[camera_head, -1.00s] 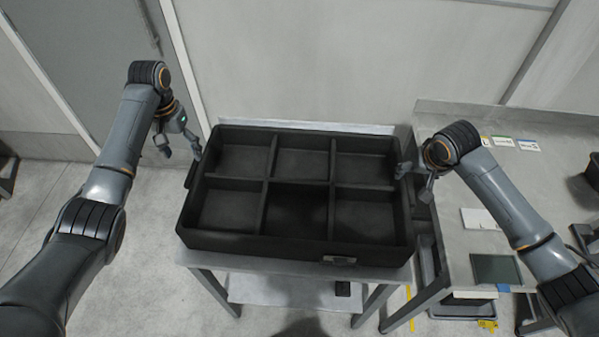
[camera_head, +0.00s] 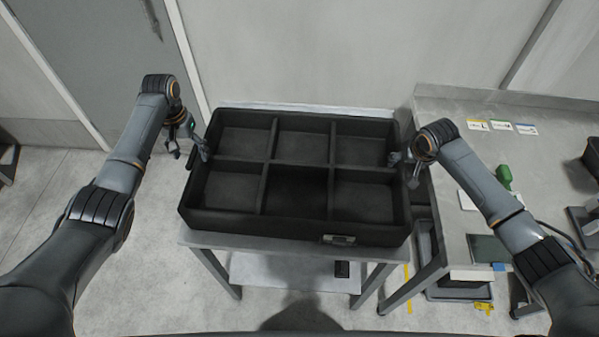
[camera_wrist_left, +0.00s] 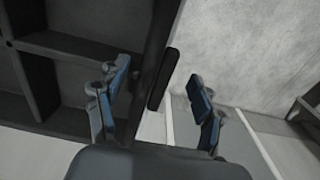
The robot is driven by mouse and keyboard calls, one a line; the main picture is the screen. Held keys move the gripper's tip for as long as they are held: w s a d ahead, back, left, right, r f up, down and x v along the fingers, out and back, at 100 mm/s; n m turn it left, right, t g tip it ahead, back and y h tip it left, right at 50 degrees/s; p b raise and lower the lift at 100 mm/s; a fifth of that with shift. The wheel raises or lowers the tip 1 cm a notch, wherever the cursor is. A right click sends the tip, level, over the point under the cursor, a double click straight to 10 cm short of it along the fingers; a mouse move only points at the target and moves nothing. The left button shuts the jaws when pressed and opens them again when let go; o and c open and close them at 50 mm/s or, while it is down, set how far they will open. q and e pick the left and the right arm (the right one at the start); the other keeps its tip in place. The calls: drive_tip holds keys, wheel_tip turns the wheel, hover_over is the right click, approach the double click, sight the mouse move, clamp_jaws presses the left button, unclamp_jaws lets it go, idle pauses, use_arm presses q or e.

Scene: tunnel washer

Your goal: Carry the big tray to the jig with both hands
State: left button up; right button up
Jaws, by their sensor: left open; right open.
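The big black tray (camera_head: 270,224) rests on a small grey table (camera_head: 205,241), with two rows of three compartments that look empty. My left gripper (camera_head: 188,149) is open at the tray's left side, one finger over the wall. In the left wrist view its fingers (camera_wrist_left: 158,103) stand apart on either side of the tray's side wall (camera_wrist_left: 152,45) and a dark handle-like piece (camera_wrist_left: 164,79). My right gripper (camera_head: 404,168) is open at the tray's right wall; its fingers are partly hidden by its wrist. I cannot make out the jig.
A grey workbench (camera_head: 450,155) stands close to the right of the tray. It carries label cards (camera_head: 501,126), a green object (camera_head: 504,176) and a dark flat panel (camera_head: 488,249). A wall stands close behind the tray. Floor (camera_head: 120,255) is clear at the left.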

sight(193, 160)
use_arm(q)
drive_tip(key=f, duration=0.4)
drive_tip(key=shift+w+f, duration=0.2)
drive_tip(key=shift+f, duration=0.1)
use_arm(e)
drive_tip(key=x, duration=0.4)
drive_tip(key=shift+w+f, duration=0.25)
use_arm(q)
drive_tip(key=shift+s+f, duration=0.1)
drive_tip(key=shift+f, duration=0.15)
use_arm(e)
drive_tip(key=shift+f, duration=0.2)
use_arm(q)
clamp_jaws()
use_arm(e)
drive_tip(key=shift+d, duration=0.1)
clamp_jaws()
drive_tip(key=shift+d, duration=0.2)
